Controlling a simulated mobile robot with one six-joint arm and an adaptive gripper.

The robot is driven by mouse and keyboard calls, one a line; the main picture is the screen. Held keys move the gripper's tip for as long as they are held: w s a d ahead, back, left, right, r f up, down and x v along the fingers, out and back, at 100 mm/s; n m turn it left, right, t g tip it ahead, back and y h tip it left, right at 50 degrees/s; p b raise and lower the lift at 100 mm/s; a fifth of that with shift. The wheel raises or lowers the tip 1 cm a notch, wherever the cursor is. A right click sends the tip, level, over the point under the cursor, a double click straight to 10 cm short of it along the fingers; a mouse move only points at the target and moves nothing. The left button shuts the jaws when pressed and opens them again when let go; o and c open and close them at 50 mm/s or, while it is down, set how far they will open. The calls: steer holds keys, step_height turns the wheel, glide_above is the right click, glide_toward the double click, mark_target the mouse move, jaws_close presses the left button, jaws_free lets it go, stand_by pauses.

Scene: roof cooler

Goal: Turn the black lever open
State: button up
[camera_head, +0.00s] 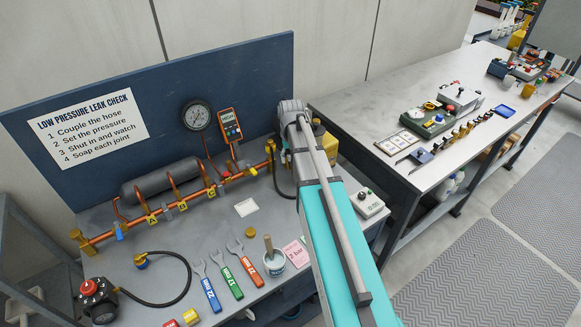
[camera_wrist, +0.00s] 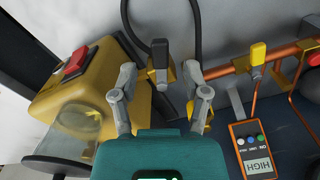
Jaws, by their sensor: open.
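The black lever (camera_wrist: 159,53) shows in the wrist view, upright in the picture on a brass fitting at the end of the copper pipe. My gripper (camera_wrist: 160,74) is open, with one finger on each side of the lever in the picture. A gap shows on both sides, and I cannot tell whether the fingertips reach the lever's depth. In the head view my arm covers the area right of the pipe's end, and I cannot make out the lever there.
A yellow lever (camera_wrist: 258,53) stands on the copper pipe to the right, above an orange meter (camera_wrist: 252,150). A yellow box (camera_wrist: 60,95) with a red switch is close to the left finger. A black hose (camera_wrist: 190,35) runs behind. Wrenches (camera_head: 228,273) lie on the bench.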

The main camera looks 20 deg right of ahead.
mark_target(290, 162)
steer(key=shift+f+b, duration=0.85)
steer(key=shift+f, duration=0.3)
